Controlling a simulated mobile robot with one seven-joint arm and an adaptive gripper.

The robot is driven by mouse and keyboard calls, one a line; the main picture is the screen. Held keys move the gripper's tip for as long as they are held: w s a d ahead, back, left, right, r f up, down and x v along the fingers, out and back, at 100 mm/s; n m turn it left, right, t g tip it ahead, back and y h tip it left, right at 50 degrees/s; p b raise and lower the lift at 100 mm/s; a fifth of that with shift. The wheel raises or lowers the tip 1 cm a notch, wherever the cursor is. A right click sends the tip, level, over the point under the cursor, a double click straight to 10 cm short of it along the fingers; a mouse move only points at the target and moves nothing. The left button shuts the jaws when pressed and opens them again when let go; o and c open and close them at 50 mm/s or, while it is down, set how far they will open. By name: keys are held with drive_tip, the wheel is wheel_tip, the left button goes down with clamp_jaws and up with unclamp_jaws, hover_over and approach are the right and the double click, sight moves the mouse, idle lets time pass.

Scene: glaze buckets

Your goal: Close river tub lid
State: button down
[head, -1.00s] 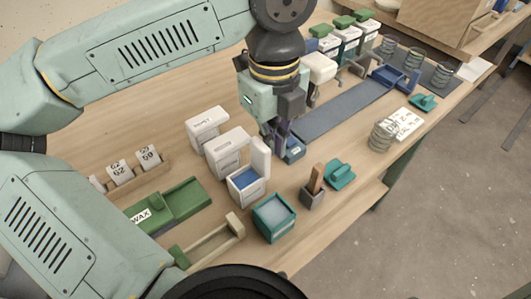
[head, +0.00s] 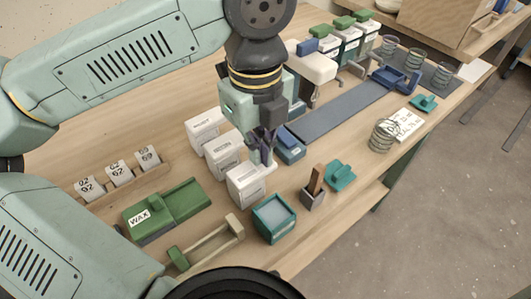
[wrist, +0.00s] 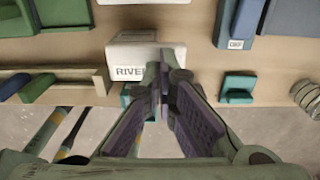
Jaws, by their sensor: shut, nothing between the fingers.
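The river tub (head: 246,190) is the white tub at the front of the row of white tubs in the head view. Its white lid (head: 240,174) now lies down over the top, and no blue inside shows. In the wrist view the tub's front reads RIVER (wrist: 129,72), partly hidden by my fingers. My gripper (head: 262,162) is shut and empty, pointing down at the lid's rear right part. It also shows in the wrist view (wrist: 165,62), with the fingertips over the tub. I cannot tell whether they touch the lid.
Two closed white tubs (head: 223,152) stand behind it. A teal bucket (head: 275,220) stands close in front, a blue tub (head: 290,148) to the right. A small holder (head: 313,198) and teal lid (head: 340,175) are further right. The green WAX box (head: 151,215) is left.

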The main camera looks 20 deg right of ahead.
wheel_tip(320, 180, up, 7)
drive_tip(key=d+p, duration=0.1)
drive_tip(key=p, duration=0.3)
drive_tip(key=shift+w, duration=0.2)
idle(1.0)
